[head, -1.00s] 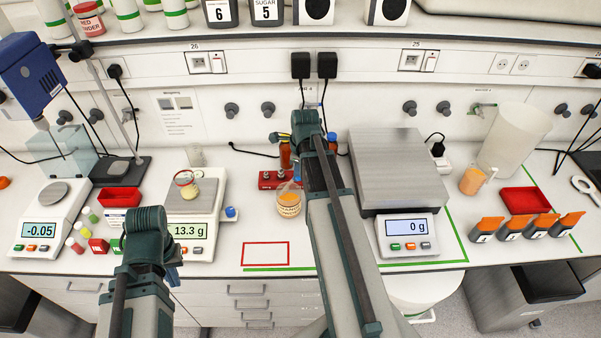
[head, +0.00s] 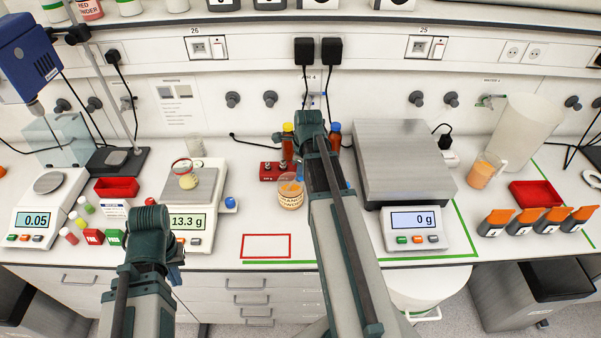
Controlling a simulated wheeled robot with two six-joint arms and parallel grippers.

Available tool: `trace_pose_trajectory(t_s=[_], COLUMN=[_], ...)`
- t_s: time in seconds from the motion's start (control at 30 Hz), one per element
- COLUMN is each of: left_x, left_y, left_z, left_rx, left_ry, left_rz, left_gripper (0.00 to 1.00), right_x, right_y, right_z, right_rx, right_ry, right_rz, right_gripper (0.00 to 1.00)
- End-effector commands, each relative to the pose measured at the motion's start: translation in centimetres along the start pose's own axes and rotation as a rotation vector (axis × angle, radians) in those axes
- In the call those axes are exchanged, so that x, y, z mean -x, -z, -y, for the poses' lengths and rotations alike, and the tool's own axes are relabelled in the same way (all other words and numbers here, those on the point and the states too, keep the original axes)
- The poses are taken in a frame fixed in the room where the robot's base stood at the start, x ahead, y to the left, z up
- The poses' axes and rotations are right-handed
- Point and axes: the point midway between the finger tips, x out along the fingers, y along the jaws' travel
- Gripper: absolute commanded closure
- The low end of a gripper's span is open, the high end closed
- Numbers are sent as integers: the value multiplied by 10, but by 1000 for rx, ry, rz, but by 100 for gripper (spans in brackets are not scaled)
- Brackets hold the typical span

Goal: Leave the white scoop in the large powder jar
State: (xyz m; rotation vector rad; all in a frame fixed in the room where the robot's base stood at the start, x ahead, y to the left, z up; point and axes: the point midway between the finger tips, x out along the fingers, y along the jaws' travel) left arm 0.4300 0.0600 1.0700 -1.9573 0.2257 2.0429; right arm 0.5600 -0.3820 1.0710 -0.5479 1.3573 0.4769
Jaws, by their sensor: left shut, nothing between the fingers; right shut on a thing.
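The large powder jar (head: 291,199) is a clear round tub with a printed label and orange powder, standing on the bench just left of my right forearm. A small pale part of the white scoop (head: 289,187) seems to show at its mouth; the rest is hidden. My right gripper (head: 298,180) is mostly hidden behind its own arm, with a small blue part showing at the jar's right rim. It is shut on the scoop, though the grip itself is not clear. My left gripper (head: 174,272) is shut and empty in front of the middle scale, partly hidden by its wrist.
A small jar with a red rim (head: 187,178) is on the middle scale (head: 204,190), which reads 13.3 g. A red rack (head: 270,170) with bottles stands behind the large jar. The large scale (head: 405,165) is right of my arm. The red-outlined square (head: 266,246) is empty.

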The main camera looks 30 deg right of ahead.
Motion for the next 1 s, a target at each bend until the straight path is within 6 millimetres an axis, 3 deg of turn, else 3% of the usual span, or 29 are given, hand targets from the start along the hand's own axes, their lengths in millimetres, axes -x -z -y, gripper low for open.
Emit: trace_pose_trajectory(t_s=[0.17,0.2,0.4,0.77,1.0], left_x=[0,0,0,2,18], left_y=[0,0,0,0,-1], left_z=[0,0,0,0,2], left_rx=[0,0,0,0,3], left_ry=[0,0,0,0,-1], left_rz=[0,0,0,0,0], left_gripper=[100,100,100,100,100], right_x=[0,0,0,2,18], right_y=[0,0,0,0,0], right_z=[0,0,0,0,0], right_rx=[0,0,0,0,0], right_ry=[0,0,0,0,0], right_rz=[0,0,0,0,0], right_gripper=[100,85,52,52,52])
